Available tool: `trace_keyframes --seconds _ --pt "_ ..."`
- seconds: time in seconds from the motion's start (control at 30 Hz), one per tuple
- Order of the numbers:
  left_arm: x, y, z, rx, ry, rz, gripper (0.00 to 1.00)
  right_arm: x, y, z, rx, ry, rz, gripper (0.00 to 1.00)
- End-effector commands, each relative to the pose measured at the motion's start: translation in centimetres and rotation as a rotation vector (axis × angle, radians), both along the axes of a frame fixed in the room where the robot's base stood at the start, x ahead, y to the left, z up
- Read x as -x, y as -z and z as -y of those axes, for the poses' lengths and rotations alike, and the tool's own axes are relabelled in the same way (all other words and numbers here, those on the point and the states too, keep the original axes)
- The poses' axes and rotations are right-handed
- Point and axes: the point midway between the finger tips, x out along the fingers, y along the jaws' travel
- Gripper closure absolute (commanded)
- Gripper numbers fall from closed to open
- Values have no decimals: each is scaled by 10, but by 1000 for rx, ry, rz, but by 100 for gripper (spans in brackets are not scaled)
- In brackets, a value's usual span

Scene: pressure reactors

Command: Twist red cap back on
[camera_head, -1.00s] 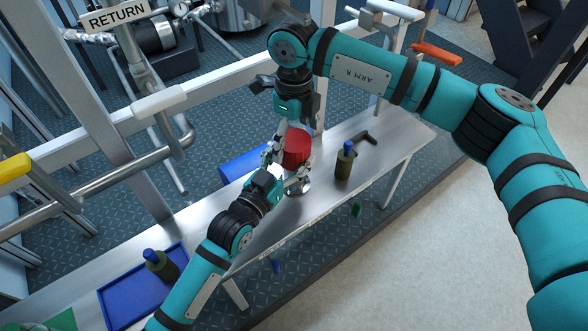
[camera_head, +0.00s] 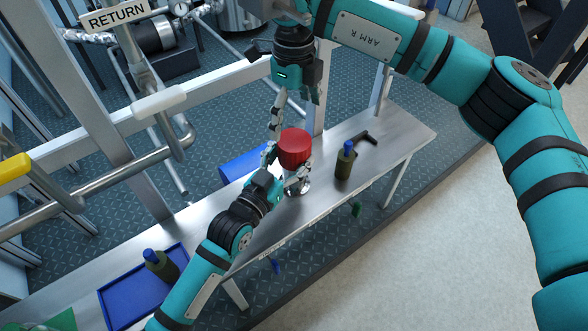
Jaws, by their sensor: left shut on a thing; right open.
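The red cap (camera_head: 294,146) sits on top of a small silver vessel (camera_head: 301,189) at the bench's middle; whether it is seated tight cannot be told. My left gripper (camera_head: 284,166) is shut around the vessel just below the cap, its fingers on both sides hiding most of the vessel. My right gripper (camera_head: 296,100) is open and empty, pointing down above the cap. Its fingers are apart from the cap.
The steel bench (camera_head: 400,133) also carries a dark bottle with a blue cap (camera_head: 345,164), a black angled handle (camera_head: 363,138), a blue cylinder (camera_head: 243,163) and a blue tray (camera_head: 120,303) with another blue-capped bottle (camera_head: 160,265). A metal rail runs behind.

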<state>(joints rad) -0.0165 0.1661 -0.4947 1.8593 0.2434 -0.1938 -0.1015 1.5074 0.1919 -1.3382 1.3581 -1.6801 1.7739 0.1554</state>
Motion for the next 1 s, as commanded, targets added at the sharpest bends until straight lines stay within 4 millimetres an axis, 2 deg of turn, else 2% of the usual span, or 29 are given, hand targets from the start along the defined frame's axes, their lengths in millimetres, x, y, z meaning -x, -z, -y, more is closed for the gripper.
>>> trace_keyframes --seconds 0.1,0.37,0.4,0.6,0.87,1.0 --pt "0 -2 1 6 2 2 100 0 -8 0 0 0 1 0" --pt "0 -2 1 6 2 2 100 0 -9 0 -1 -1 1 0" --pt "0 -2 1 6 2 2 31 0 -8 0 -1 -1 1 0" --pt "0 -1 1 3 1 2 6 0 -8 0 -1 -1 1 0" --pt "1 0 0 1 1 0 6 0 -8 0 -1 -1 1 0" --pt "9 1 -5 0 0 -1 6 0 -8 0 -1 -1 1 0"
